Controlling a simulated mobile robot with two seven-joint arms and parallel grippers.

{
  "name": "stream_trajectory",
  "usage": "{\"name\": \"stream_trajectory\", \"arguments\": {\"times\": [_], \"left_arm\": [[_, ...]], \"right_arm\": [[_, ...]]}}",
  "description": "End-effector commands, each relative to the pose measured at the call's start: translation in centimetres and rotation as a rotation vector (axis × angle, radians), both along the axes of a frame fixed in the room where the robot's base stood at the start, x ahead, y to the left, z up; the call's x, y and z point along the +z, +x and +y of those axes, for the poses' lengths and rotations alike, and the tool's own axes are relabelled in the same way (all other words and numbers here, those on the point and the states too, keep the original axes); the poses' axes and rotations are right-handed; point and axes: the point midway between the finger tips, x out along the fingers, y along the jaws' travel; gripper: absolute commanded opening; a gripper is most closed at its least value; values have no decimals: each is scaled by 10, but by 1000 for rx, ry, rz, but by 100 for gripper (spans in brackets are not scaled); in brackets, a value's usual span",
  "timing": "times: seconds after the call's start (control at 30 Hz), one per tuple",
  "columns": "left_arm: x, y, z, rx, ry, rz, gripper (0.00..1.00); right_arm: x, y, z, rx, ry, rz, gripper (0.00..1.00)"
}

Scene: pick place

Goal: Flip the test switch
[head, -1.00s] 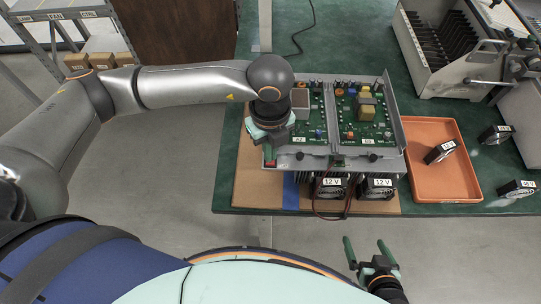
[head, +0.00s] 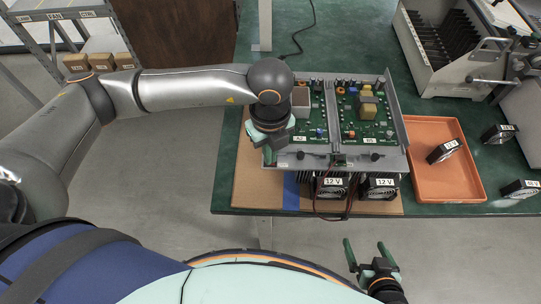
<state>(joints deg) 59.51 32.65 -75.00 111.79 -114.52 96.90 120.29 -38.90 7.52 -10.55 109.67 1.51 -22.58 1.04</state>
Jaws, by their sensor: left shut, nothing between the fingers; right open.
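The metal chassis (head: 300,160) holds two green circuit boards and lies on brown cardboard on the green table. My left gripper (head: 267,157) is shut and empty, pointing down at the front left corner of the chassis. The red switch seen there earlier is now hidden behind the fingers. I cannot tell whether they touch it or which way it is set. My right gripper (head: 365,248) is open and empty, in front of the table's near edge, away from the chassis.
Two fans marked 12 V (head: 331,187) (head: 378,187) sit at the chassis front, with red and black wires. An orange tray (head: 445,185) with a small fan (head: 443,151) is to the right. Two more fans (head: 499,134) (head: 520,189) stand beyond it. A grey slotted rack (head: 440,60) is behind.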

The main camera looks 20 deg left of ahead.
Motion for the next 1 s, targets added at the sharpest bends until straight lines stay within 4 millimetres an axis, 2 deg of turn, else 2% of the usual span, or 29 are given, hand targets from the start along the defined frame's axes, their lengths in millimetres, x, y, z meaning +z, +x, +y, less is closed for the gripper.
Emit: {"name": "stream_trajectory", "arguments": {"times": [0.37,1.0], "left_arm": [[-2,0,0,0,0,0,0],[49,0,0,0,-1,-1,0]], "right_arm": [[-1,0,0,0,0,0,100],[32,0,0,0,0,0,100]]}}
